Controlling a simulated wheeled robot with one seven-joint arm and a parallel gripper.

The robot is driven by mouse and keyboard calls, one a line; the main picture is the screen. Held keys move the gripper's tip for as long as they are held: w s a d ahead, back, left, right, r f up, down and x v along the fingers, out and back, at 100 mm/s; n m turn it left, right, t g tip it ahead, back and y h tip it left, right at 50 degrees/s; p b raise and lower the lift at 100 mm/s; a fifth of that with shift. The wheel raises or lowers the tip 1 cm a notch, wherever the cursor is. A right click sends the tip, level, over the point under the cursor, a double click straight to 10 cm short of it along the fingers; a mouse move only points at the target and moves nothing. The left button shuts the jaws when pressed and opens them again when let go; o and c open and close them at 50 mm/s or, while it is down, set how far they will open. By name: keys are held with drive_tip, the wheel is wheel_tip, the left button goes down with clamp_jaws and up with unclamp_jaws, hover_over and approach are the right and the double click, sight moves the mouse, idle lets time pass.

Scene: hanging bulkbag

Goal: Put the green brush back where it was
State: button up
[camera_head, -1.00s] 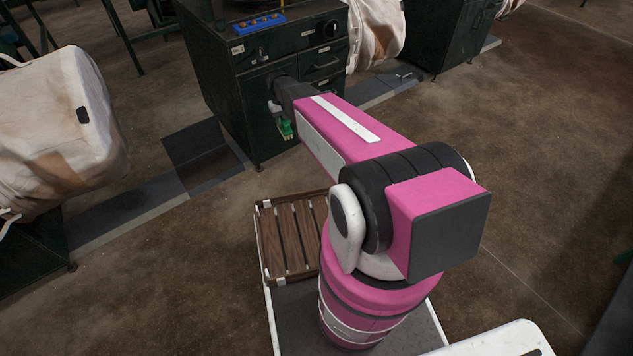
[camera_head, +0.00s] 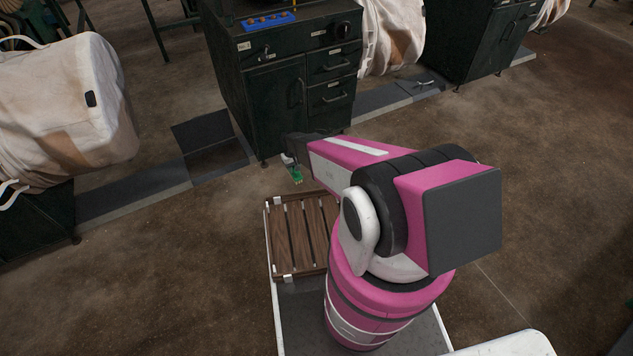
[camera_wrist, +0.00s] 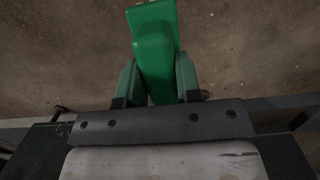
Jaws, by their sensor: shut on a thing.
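The green brush (camera_wrist: 154,45) is held between the two green fingers of my gripper (camera_wrist: 156,82) in the wrist view. It points away from the gripper, over brown floor. In the head view the brush (camera_head: 296,175) shows small and green at the end of my arm, in the air. My gripper (camera_head: 290,160) is in front of the dark green cabinet and a little beyond the wooden slatted tray.
The dark green cabinet (camera_head: 275,102) has a door and drawers, with a blue tray (camera_head: 268,22) on top. The slatted wooden tray (camera_head: 290,235) looks empty. Brown floor at right is clear.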

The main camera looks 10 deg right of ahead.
drive_tip(key=shift+w+d+f, duration=0.3)
drive_tip(key=shift+d+f, duration=1.45)
drive_tip(key=shift+d, duration=0.05)
drive_tip(key=shift+w+d+f, duration=0.35)
drive_tip(key=shift+d+f, duration=1.45)
drive_tip(key=shift+w+d+f, duration=0.3)
drive_tip(key=shift+d+f, duration=1.45)
drive_tip(key=shift+d, duration=0.05)
drive_tip(key=shift+f, duration=0.1)
drive_tip(key=o, duration=0.9)
